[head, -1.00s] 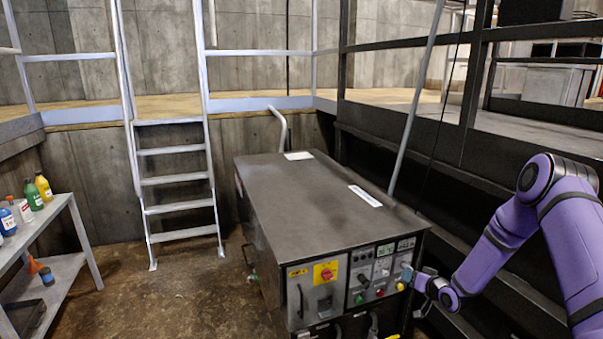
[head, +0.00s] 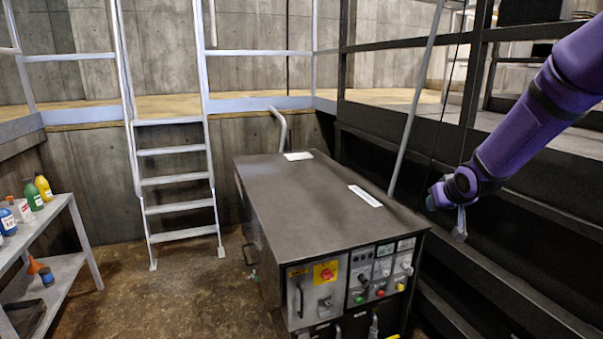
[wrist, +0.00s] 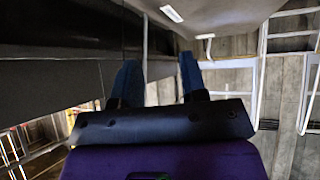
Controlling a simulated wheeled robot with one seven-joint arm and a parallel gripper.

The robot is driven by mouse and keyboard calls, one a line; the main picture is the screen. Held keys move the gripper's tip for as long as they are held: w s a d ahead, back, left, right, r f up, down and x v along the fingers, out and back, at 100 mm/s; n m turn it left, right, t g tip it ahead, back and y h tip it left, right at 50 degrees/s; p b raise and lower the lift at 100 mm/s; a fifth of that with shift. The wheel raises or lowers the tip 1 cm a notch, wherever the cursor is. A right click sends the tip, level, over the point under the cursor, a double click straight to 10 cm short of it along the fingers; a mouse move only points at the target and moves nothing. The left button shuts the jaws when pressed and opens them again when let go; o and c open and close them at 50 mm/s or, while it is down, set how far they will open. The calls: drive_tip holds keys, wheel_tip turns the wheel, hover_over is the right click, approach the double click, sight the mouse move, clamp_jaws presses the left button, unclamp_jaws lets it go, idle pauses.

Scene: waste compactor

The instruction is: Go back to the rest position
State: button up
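My gripper (head: 461,234) hangs in the air to the right of the dark machine cabinet (head: 300,195), above its top and apart from it. My purple arm reaches down to it from the upper right. In the wrist view, the two blue fingers of my gripper (wrist: 158,75) stand apart with an empty gap between them. The cabinet's front panel (head: 355,285) carries several knobs and buttons and a yellow plate with a red switch.
A metal ladder (head: 178,208) stands behind the cabinet. A shelf (head: 60,265) with bottles is at the left. Dark steel framing and ledges (head: 500,250) lie close by my arm at the right. Brown floor (head: 190,300) is clear between shelf and cabinet.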

drive_tip(key=s+a+r+g+h, duration=0.1)
drive_tip(key=s+r, duration=0.5)
drive_tip(key=s, duration=0.3)
drive_tip(key=s+a+r+g, duration=0.1)
drive_tip(key=s+a+r, duration=0.1)
drive_tip(key=s+r, duration=0.6)
drive_tip(key=s+a+g+y, duration=0.1)
drive_tip(key=s+a+g, duration=0.1)
drive_tip(key=s, duration=2.1)
drive_tip(key=shift+a+r+m, duration=0.3)
drive_tip(key=shift+a+r, duration=0.15)
drive_tip(key=shift+a, duration=0.15)
